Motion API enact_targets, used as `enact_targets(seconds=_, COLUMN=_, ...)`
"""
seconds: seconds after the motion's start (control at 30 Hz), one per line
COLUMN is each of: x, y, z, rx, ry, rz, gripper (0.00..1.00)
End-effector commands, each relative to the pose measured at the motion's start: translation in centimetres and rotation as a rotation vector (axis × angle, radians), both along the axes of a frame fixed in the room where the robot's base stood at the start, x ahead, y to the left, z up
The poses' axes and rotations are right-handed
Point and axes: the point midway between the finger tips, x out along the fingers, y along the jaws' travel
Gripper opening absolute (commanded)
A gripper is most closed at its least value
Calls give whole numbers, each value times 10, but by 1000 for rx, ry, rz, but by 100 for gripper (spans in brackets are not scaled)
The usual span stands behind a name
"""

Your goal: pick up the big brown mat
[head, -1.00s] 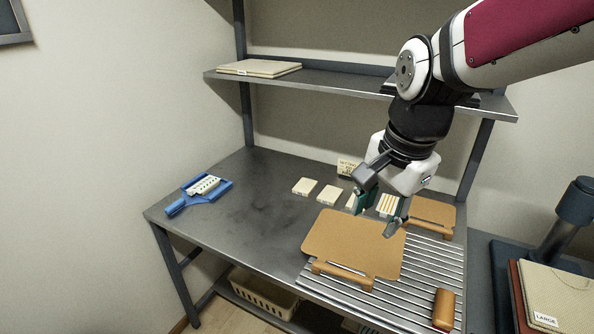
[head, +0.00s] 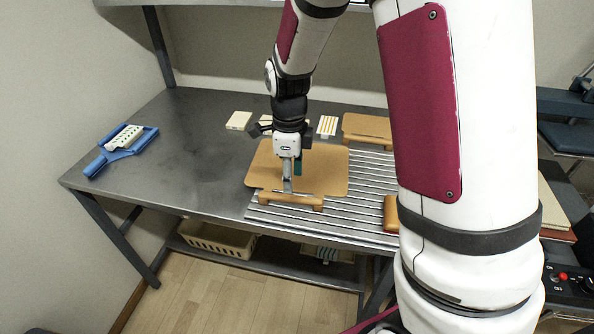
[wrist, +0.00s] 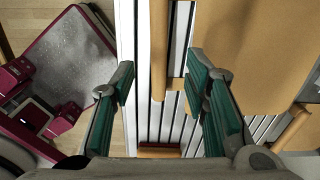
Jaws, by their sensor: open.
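The big brown mat (head: 325,168) lies flat, partly on the grey table and partly on the slatted rack. A raised bar handle (head: 300,201) runs along its front edge. Whether the fingers touch the handle cannot be told. My wrist hides part of the mat's back left.
A smaller brown mat (head: 368,126) lies behind on the right. White pads (head: 239,121) and a striped pad (head: 327,126) lie at the back. A blue holder (head: 122,146) is at the left. A brown block (head: 391,214) lies right, partly behind my arm.

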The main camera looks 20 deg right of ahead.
Motion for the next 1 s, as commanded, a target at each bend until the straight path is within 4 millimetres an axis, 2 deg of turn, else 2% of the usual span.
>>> enact_targets(seconds=0.1, x=0, y=-1, z=-17, rx=0, ry=0, rz=-1, gripper=42)
enact_targets(seconds=0.37, x=-1, y=0, z=-35, rx=0, ry=2, rz=-1, gripper=42)
enact_targets(seconds=0.6, x=-1, y=1, z=-68, rx=1, ry=1, rz=-1, gripper=42)
enact_targets(seconds=0.73, x=-1, y=2, z=-75, rx=0, ry=-1, rz=0, gripper=42)
enact_targets(seconds=0.93, x=-1, y=2, z=-76, rx=1, ry=-3, rz=1, gripper=42)
enact_targets(seconds=0.97, x=-1, y=2, z=-76, rx=1, ry=-3, rz=1, gripper=39)
enact_targets(seconds=1.0, x=-1, y=2, z=-76, rx=1, ry=-3, rz=1, gripper=30)
